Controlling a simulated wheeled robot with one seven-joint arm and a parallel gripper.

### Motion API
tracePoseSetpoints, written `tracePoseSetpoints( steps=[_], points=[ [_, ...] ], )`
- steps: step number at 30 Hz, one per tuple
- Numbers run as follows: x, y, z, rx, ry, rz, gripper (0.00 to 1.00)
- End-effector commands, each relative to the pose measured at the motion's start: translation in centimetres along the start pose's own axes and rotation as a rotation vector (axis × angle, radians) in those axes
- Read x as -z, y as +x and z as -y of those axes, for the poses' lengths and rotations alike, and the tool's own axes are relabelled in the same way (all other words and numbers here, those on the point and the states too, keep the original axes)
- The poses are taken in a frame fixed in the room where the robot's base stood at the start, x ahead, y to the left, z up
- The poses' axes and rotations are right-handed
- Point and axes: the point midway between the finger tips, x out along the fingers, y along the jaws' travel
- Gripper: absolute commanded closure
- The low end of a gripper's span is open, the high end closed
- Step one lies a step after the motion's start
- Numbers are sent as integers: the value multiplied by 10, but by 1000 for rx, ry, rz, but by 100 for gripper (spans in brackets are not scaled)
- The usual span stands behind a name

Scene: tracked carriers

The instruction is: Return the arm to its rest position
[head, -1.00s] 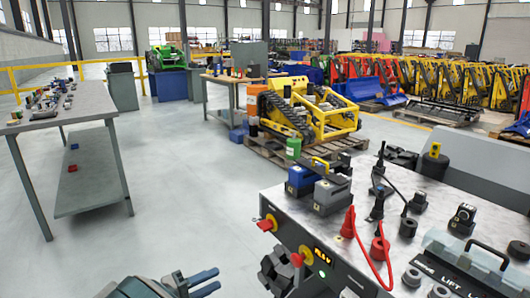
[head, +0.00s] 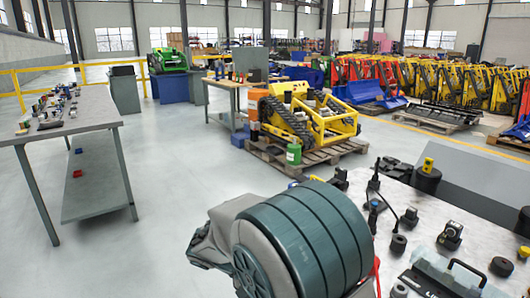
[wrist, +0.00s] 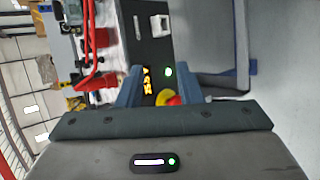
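My gripper (wrist: 160,85) shows in the wrist view, its two blue fingers apart with nothing held between them. Beyond the gap are a dark panel (wrist: 142,20) with yellow lettering and a red and yellow knob (wrist: 166,97). The panel appears sideways in this view, and its distance from the fingers is hard to tell. In the head view, a large grey and teal link of my arm (head: 305,240) fills the lower middle. It hides the gripper and the near-left part of the workbench.
The workbench (head: 450,215) at right carries black fittings and a clear-lidded case (head: 450,278). A long grey table (head: 75,122) with small parts stands at left. A yellow tracked machine (head: 325,118) sits on a pallet behind. The floor (head: 170,180) between is clear.

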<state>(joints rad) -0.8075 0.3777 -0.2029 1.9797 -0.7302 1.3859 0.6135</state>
Motion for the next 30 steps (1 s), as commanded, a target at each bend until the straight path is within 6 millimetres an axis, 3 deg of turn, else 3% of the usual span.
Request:
tracePoseSetpoints(
  steps=[1, 6, 18, 24, 30],
  points=[
    [-17, -2, -25, 78, 15, 18, 67],
    [-63, 2, -66, 323, 56, 36, 67],
    [-160, -23, -137, 760, 273, -106, 67],
    [-189, -39, -158, 858, 398, -216, 67],
    [-199, -46, -163, 885, 457, -270, 67]
  ],
)
